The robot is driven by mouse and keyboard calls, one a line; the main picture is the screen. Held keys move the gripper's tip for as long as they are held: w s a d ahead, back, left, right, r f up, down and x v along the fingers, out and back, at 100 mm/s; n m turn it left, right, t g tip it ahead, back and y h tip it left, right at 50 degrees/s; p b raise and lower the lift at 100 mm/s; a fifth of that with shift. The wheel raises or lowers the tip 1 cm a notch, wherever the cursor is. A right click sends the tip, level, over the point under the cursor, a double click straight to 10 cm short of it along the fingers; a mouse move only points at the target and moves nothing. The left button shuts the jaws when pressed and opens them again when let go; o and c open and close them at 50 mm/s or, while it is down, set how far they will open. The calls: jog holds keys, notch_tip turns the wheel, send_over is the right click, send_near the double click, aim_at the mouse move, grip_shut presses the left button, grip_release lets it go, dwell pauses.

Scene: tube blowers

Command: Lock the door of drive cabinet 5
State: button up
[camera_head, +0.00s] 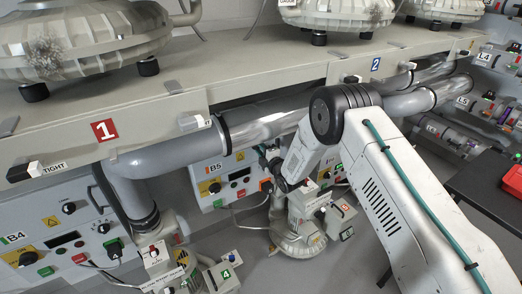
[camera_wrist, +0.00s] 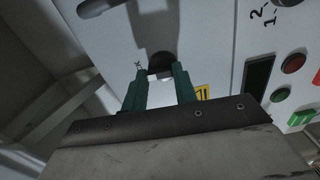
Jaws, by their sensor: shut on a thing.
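Drive cabinet 5 (camera_head: 222,178), a pale box marked B5, stands under the bench in the head view. Its front panel fills much of the wrist view (camera_wrist: 212,45). My gripper (camera_wrist: 160,76) is at this panel, its two green fingers on either side of a dark round knob (camera_wrist: 161,62). The gripper is shut on the knob. A small mark is printed left of the knob; I cannot read it clearly. The knob's lower part and its exact turn are hard to tell. In the head view my arm hides the grip.
A dark handle (camera_wrist: 97,7) sits at the upper left of the panel. A red button (camera_wrist: 293,63) and a green switch (camera_wrist: 301,117) are to the right. A large grey pipe (camera_head: 265,122) runs above the cabinet. Cabinet B4 (camera_head: 60,238) is on the left.

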jog(key=shift+n, duration=0.5)
jog(key=o, duration=1)
jog(key=v, duration=0.7)
jog(key=shift+s+d, duration=0.2)
jog(key=shift+s, duration=0.1)
